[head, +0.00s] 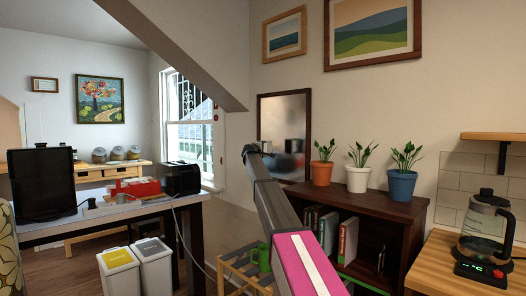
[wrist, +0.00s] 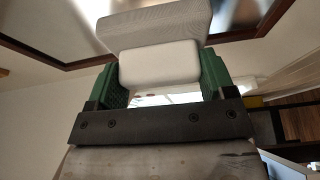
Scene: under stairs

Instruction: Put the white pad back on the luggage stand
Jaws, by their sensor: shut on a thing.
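In the wrist view my gripper (wrist: 159,76) has its green-padded fingers closed on the two sides of a pale block, which looks like the white pad (wrist: 160,66). A grey, ribbed part lies along its far side. In the head view my arm reaches up in front of the mirror; the pad cannot be made out there. A low, light wooden slatted stand (head: 232,273), which looks like the luggage stand, is at the bottom centre, partly hidden by my arm. A green mug (head: 260,258) shows at the stand, partly behind my arm.
A dark bookcase (head: 392,212) with several potted plants stands right of my arm. A framed mirror (head: 285,128) hangs behind. A wooden counter with a glass kettle (head: 486,232) is at the right. Two white bins (head: 120,272) and a table with a black toaster (head: 182,178) are left.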

